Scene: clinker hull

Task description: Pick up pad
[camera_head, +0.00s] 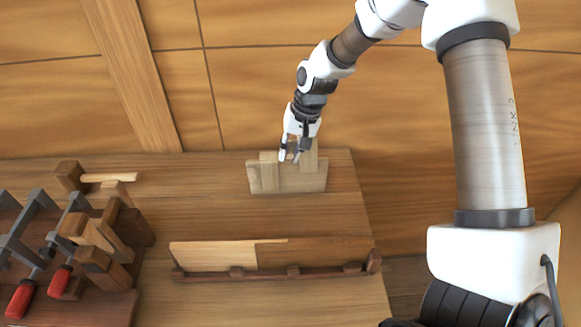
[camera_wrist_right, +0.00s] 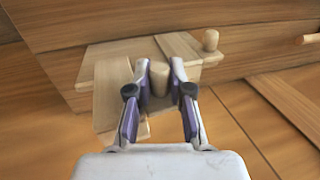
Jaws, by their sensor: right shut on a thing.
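The pad is a small pale wooden piece, and its rounded stub (camera_wrist_right: 160,78) shows between the fingertips in the right wrist view. My right gripper (camera_head: 291,155) is shut on it at the pale wooden holder (camera_head: 300,182) near the bench's far edge. The fingers (camera_wrist_right: 160,85) stand on both sides of the stub. They hide part of the pad in the head view, and I cannot tell whether it is clear of the holder. My left gripper is not in view.
A wooden rack (camera_head: 320,272) with boards lies nearer on the bench (camera_head: 205,210). Red-handled clamps (camera_head: 22,298) and wooden blocks (camera_head: 98,262) crowd the left. A pale upright piece (camera_head: 269,172) stands in the holder. The plank wall (camera_head: 240,90) rises behind.

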